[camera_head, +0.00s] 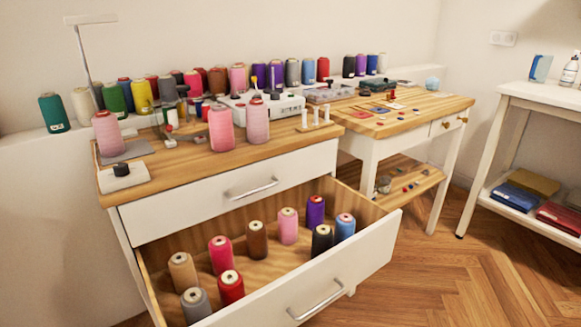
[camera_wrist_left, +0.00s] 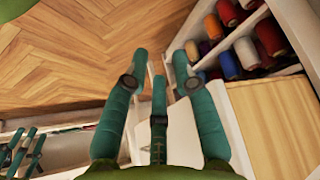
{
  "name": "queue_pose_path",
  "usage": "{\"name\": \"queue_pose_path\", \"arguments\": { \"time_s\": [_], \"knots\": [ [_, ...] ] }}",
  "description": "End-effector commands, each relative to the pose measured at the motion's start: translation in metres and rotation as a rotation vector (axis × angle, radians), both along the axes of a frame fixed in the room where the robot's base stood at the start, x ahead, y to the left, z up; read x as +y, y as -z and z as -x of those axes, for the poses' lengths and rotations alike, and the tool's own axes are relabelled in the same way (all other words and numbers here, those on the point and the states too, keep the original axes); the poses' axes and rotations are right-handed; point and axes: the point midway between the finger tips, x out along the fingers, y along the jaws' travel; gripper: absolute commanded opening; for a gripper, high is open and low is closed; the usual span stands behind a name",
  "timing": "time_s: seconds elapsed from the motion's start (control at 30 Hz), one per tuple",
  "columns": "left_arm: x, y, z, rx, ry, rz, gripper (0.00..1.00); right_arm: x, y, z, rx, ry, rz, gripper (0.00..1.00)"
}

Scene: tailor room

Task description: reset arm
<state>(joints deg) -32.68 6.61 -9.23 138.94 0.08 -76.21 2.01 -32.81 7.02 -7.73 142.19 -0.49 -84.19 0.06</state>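Neither of my grippers shows in the head view. In the left wrist view my left gripper (camera_wrist_left: 161,60) has teal fingers spread apart with nothing between them. The tips are over a white surface and close in the picture to the edge of the open drawer, but I cannot tell if they touch it. Small teal fingers at the lower left of the wrist view look like my right gripper (camera_wrist_left: 25,148); they are too small to tell open from shut.
The open drawer (camera_head: 368,250) holds several thread spools and juts out from the wooden-topped cabinet (camera_head: 190,165). More spools stand on top. A second table (camera_head: 420,110) and a white shelf (camera_head: 535,95) stand to the right. The floor (camera_head: 450,270) in front is clear.

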Motion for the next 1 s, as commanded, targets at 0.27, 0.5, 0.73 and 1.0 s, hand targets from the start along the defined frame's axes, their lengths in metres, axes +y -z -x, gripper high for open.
{"name": "queue_pose_path", "arguments": {
  "time_s": [0.27,0.5,0.73,1.0],
  "knots": [
    [0.017,-0.002,0.014,0.098,0.010,-0.065,0.27,0.001,0.005,-0.004,0.021,-0.001,0.002,0.40],
    [0.016,0.020,0.010,0.135,0.014,-0.067,0.27,0.002,0.027,-0.007,0.057,-0.004,0.005,0.40],
    [0.016,0.046,0.018,0.186,0.019,-0.071,0.27,0.001,0.053,0.001,0.110,-0.008,0.012,0.40],
    [0.025,0.083,0.074,0.282,0.031,-0.084,0.27,-0.007,0.090,0.057,0.206,-0.017,0.024,0.40]
  ]
}}
